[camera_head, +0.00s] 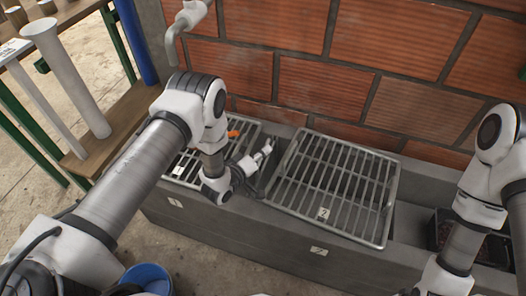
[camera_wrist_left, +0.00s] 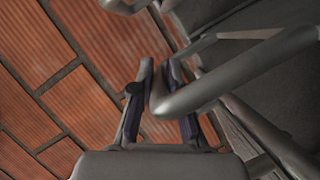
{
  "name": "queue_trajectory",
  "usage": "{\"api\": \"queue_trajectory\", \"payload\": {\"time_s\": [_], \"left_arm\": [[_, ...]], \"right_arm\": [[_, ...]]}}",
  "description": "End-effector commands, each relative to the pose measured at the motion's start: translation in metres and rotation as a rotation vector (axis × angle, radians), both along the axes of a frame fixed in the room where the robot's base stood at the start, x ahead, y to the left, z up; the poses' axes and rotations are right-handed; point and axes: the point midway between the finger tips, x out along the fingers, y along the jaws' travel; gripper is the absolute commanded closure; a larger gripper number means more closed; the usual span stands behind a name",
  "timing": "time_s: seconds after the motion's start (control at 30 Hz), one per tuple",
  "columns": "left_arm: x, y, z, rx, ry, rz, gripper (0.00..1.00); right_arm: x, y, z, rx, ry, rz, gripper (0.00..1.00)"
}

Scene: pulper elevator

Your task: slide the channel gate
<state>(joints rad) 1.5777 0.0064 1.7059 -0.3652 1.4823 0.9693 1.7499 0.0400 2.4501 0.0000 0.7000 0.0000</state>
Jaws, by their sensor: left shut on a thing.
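My left gripper (camera_head: 264,151) is at the gap between the two grates, low over the grey trough. In the left wrist view its fingers (camera_wrist_left: 160,75) are closed around a bent grey bar (camera_wrist_left: 235,72), which looks like the handle of the channel gate. The bar runs off to the upper right, beside dark grey flat surfaces. In the head view the gate is mostly hidden by my left wrist and gripper, so how far it is slid cannot be told. My right arm comes down at the right, and its gripper is out of the picture.
A large metal grate (camera_head: 345,215) lies on the trough (camera_head: 215,222), with a smaller grate (camera_head: 188,166) at left. A brick wall (camera_head: 320,85) stands close behind. A grey tap (camera_head: 172,42) hangs at upper left. A blue bucket (camera_head: 147,277) stands on the floor in front.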

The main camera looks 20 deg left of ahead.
Motion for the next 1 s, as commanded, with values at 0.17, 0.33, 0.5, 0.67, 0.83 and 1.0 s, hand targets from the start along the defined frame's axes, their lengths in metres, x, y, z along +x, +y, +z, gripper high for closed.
{"api": "queue_trajectory", "payload": {"time_s": [0.17,0.33,0.5,0.67,0.83,1.0], "left_arm": [[-0.002,0.0,-0.004,0.001,0.012,0.001,0.83],[-0.002,0.0,-0.003,0.001,0.011,0.001,0.61],[-0.002,0.0,-0.002,0.001,0.008,0.001,0.61],[-0.014,0.005,0.0,0.001,0.011,0.001,0.61],[-0.05,0.02,0.007,0.001,0.014,0.004,0.61],[-0.089,0.034,0.017,-0.001,0.013,0.004,0.61]], "right_arm": [[0.0,0.0,0.0,0.0,0.0,0.0,0.69],[0.0,0.0,0.0,0.0,-0.001,0.0,0.69],[0.0,0.0,0.0,0.0,0.0,0.0,0.69],[0.0,0.0,0.0,0.0,0.0,0.0,0.69],[0.0,0.0,0.0,0.0,0.0,0.0,0.69],[0.0,0.0,0.0,0.0,0.0,0.0,0.69]]}}
